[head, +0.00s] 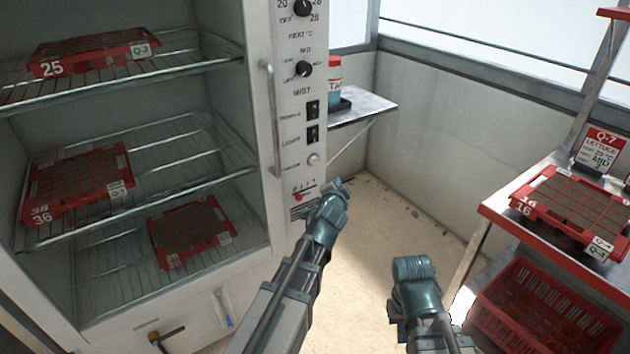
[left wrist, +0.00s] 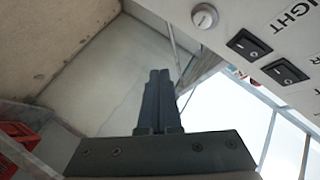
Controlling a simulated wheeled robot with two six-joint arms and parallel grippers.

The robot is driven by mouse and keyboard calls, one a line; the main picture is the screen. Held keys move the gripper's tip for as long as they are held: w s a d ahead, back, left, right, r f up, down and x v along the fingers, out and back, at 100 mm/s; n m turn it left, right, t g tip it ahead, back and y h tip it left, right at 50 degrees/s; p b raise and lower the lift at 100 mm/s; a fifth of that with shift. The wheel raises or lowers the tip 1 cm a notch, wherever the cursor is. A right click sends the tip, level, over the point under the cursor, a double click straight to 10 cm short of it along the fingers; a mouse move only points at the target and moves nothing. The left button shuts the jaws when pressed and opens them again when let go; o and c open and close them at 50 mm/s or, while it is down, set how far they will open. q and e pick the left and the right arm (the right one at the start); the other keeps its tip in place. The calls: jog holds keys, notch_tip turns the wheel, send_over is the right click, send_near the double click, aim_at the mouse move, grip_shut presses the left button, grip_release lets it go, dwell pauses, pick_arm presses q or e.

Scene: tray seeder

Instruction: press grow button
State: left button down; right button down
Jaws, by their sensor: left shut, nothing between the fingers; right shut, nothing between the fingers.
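The control panel (head: 300,130) is a pale strip on the right side of the cabinet. A round whitish push button (head: 313,159) sits on it below two black rocker switches; its label is too small to read. The button also shows at the top of the left wrist view (left wrist: 205,16). My left gripper (head: 338,188) is in front of the panel, low and right of the button, apart from it. In the left wrist view its fingers (left wrist: 160,75) are closed together and empty. My right gripper (head: 412,285) hangs over the floor, empty; its fingertips are hidden.
The open cabinet at left holds red trays (head: 80,185) on wire shelves. A small side shelf (head: 365,106) with a red-capped container (head: 335,80) is behind the panel. At right stand a rack with a red tray (head: 575,208) and a red crate (head: 540,315).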

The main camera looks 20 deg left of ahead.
aim_at(318, 162)
pick_arm(q)
jog(key=shift+w+a+m+t, duration=0.2)
jog(key=shift+w+m+t, duration=0.2)
jog(key=shift+w, duration=0.05)
jog(key=shift+a, duration=0.1)
jog(key=shift+w+a, duration=0.9)
jog(key=shift+a, duration=0.25)
jog(key=shift+w+a, duration=0.9)
jog(key=shift+a, duration=0.2)
jog(key=shift+w+a, duration=0.9)
jog(key=shift+a, duration=0.25)
jog(key=shift+w+a, duration=0.15)
jog(key=shift+w+a, duration=0.15)
jog(key=shift+w+a, duration=0.3)
jog(key=shift+a, duration=0.1)
dwell(0.5)
jog(key=shift+s+d, duration=0.6)
jog(key=shift+d, duration=0.1)
